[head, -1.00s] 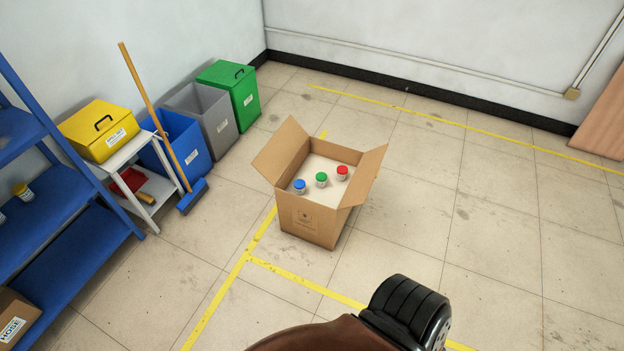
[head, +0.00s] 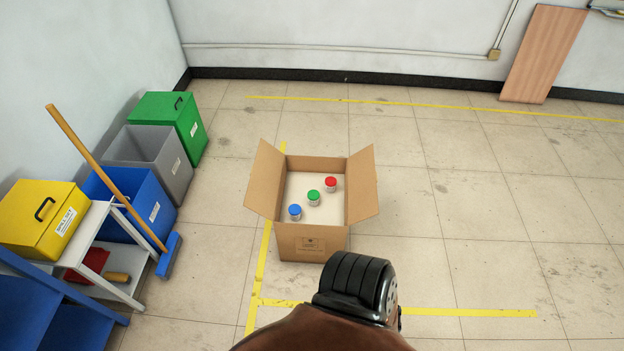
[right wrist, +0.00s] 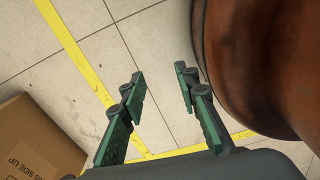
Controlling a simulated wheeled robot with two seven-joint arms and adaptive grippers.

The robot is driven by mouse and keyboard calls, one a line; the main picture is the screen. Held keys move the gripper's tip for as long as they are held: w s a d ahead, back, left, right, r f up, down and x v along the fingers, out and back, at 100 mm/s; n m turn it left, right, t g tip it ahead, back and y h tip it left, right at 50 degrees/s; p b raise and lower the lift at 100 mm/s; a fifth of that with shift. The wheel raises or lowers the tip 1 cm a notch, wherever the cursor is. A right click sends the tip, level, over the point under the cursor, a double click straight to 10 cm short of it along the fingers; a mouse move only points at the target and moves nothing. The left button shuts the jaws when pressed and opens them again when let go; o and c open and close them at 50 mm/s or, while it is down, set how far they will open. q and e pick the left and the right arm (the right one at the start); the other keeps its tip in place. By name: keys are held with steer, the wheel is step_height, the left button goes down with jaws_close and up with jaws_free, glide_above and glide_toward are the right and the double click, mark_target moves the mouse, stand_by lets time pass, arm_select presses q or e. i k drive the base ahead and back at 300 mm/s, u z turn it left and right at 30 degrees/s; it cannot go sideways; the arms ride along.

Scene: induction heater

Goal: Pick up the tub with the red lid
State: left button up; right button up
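The tub with the red lid (head: 331,184) stands upright in an open cardboard box (head: 312,243) on the floor. In the box with it are a tub with a green lid (head: 314,197) and a tub with a blue lid (head: 295,212); the red-lidded one is farthest back and to the right. My right gripper (right wrist: 160,84) shows in the right wrist view, its two green fingers apart with nothing between them, over bare floor. The box (right wrist: 38,140) is at the lower left of that view, beside the gripper. My left gripper is not in view.
Left of the box stand a broom (head: 170,255), a blue bin (head: 155,212), a grey bin (head: 178,182), a green bin (head: 190,150) and a yellow box (head: 25,225) on a white stand. The box's side flaps stick outward. Floor right of the box is clear.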

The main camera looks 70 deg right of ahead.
mark_target(330, 182)
steer(key=z, duration=0.35)
steer(key=i, duration=1.2)
steer(key=z, duration=1.5)
steer(key=i, duration=0.85)
steer(key=z, duration=0.95)
